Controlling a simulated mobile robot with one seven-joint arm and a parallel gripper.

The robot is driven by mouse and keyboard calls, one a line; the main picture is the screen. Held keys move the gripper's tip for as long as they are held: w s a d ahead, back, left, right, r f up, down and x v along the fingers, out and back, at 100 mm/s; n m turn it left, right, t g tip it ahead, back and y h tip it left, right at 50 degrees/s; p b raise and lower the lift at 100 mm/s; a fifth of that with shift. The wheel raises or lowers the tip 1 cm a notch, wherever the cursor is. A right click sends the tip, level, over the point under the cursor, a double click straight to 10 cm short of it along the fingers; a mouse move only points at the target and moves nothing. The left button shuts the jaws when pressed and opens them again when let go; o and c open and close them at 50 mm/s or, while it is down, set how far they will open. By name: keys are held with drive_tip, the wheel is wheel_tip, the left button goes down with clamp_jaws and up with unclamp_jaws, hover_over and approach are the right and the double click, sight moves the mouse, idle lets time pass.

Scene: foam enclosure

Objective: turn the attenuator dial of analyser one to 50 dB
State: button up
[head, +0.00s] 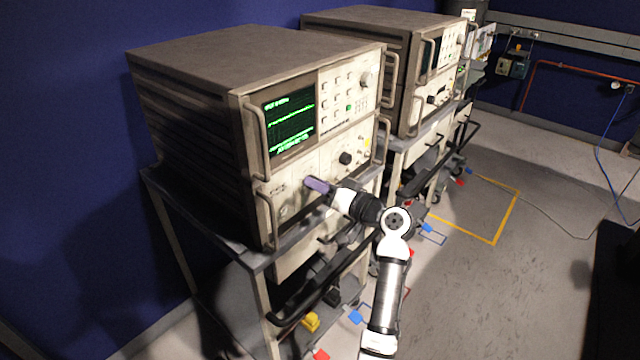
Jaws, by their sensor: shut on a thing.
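The nearer analyser (290,140) is a beige and brown instrument with a lit green trace screen. It stands on a cart to the left of my arm. My gripper (309,183) is at its lower front panel, with a lavender part close against the panel face. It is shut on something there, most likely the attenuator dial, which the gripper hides. The dial's scale and setting cannot be read. A separate black knob (346,158) shows on the same panel, to the right of my gripper. No label telling the analyser's number is readable.
A second, similar analyser (410,85) stands on another cart behind. Metal handles (268,215) stick out at the near analyser's front edges. The cart's rail (325,290) runs below my wrist. The floor to the right is mostly clear, with yellow tape (505,220) and a cable.

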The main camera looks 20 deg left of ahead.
drive_tip(key=shift+m, duration=0.9)
drive_tip(key=o, duration=1)
drive_tip(key=shift+c, duration=0.2)
drive_tip(key=b+v, duration=0.3)
drive_tip(key=v, duration=1)
drive_tip(key=shift+d, duration=0.4)
drive_tip(key=shift+s, duration=0.1)
